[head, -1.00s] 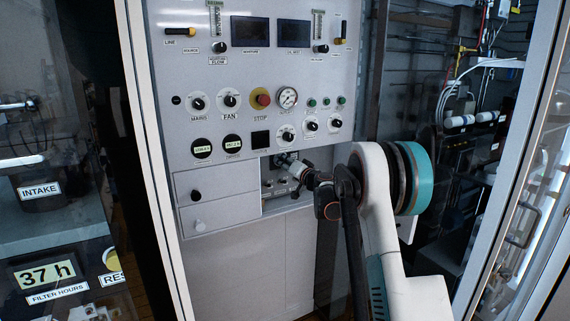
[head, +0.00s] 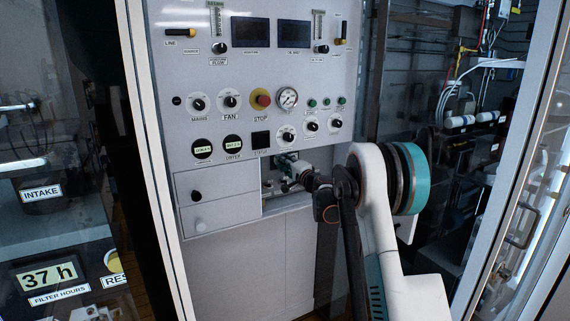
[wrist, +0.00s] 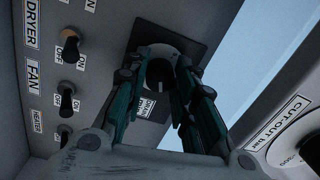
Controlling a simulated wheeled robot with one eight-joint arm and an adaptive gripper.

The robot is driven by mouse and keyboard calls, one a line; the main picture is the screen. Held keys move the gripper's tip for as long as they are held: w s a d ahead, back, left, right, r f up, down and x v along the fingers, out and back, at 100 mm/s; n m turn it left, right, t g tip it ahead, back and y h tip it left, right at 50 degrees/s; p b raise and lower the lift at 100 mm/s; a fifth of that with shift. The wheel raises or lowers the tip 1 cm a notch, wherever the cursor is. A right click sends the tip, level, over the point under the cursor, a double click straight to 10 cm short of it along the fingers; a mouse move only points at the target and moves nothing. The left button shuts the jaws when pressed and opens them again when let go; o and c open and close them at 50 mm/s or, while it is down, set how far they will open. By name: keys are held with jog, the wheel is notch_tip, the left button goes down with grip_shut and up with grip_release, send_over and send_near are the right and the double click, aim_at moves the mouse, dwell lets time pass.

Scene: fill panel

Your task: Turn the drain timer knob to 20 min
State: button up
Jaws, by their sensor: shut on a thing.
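The drain timer knob (wrist: 158,76) is a dark round knob on a dark square plate (wrist: 185,38) in the wrist view. Part of a label beginning "DRAIN" shows below it. A pale pointer line shows on the knob's face, toward the bottom of the picture. My gripper (wrist: 161,64) is shut on the knob, with one teal-and-black finger on each side. The fingers cover much of the plate, and I cannot read any minute marks. In the head view my gripper (head: 284,160) reaches into the open recess low on the panel, and the knob is hidden.
Toggle switches marked DRYER, FAN and HEATER (wrist: 68,87) stand left of my gripper in the wrist view. A cut-out dial (wrist: 298,145) is close at lower right. The recess walls are near. Drawers (head: 218,198) sit left of the recess in the head view.

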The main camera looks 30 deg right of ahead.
dwell(0.3)
jog(key=o, duration=1.1)
jog(key=shift+c, duration=0.2)
jog(key=s, duration=1.2)
jog(key=shift+d+f, duration=0.3)
jog(key=shift+d, duration=0.15)
